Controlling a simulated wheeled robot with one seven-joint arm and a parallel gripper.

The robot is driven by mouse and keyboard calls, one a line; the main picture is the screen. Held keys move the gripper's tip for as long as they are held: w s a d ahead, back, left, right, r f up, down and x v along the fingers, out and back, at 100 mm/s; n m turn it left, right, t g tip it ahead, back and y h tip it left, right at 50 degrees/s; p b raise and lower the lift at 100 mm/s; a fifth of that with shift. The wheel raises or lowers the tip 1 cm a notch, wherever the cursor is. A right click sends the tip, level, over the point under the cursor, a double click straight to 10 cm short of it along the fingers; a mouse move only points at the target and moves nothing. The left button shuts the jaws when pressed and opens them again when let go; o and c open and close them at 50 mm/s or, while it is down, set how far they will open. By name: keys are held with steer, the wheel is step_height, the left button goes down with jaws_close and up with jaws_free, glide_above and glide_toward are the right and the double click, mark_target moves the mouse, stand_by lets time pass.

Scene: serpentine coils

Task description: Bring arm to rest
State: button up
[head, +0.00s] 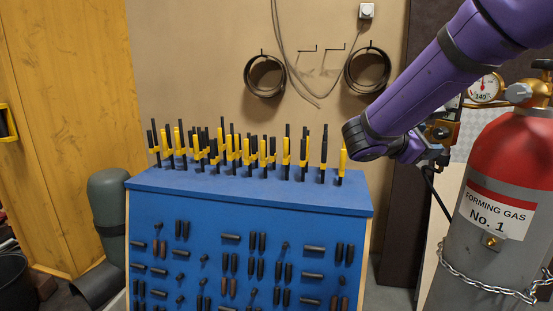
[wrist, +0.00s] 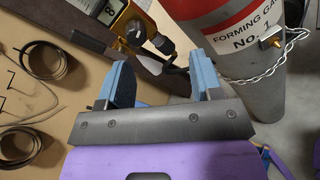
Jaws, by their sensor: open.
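My purple arm (head: 440,75) reaches in from the upper right of the head view and bends at an elbow-like joint left of the gas cylinder. My gripper (wrist: 164,72) shows in the wrist view with its two blue fingers apart and nothing between them. In the head view the gripper is mostly hidden behind the arm, with a small grey part showing beside the regulator. It appears in front of the red and grey gas cylinder (head: 490,220) and its regulator (head: 440,130); I cannot tell the gap.
A blue rack (head: 240,205) holds several black and yellow tools. Coils (head: 265,75) hang on the wall; coils also show in the wrist view (wrist: 30,65). A chain (head: 490,285) circles the cylinder. A yellow cabinet (head: 70,130) stands left. Space above the rack's left part is free.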

steer(key=s+d+f+m+g+y, duration=0.15)
steer(key=s+m+g+y, duration=0.4)
steer(key=s, duration=0.95)
steer(key=s+a+f+m+t+y, duration=0.1)
steer(key=s+a+m+t+y, duration=0.4)
steer(key=s+a+m+y, duration=0.3)
steer(key=s+m+y, duration=0.1)
steer(key=s+y, duration=0.1)
steer(key=s, duration=0.2)
steer(key=shift+a+f+t, duration=0.15)
steer(key=shift+f+t, duration=0.05)
steer(key=shift+t, duration=0.15)
steer(key=shift+m, duration=0.25)
steer(key=shift+c, duration=0.2)
stand_by(2.4)
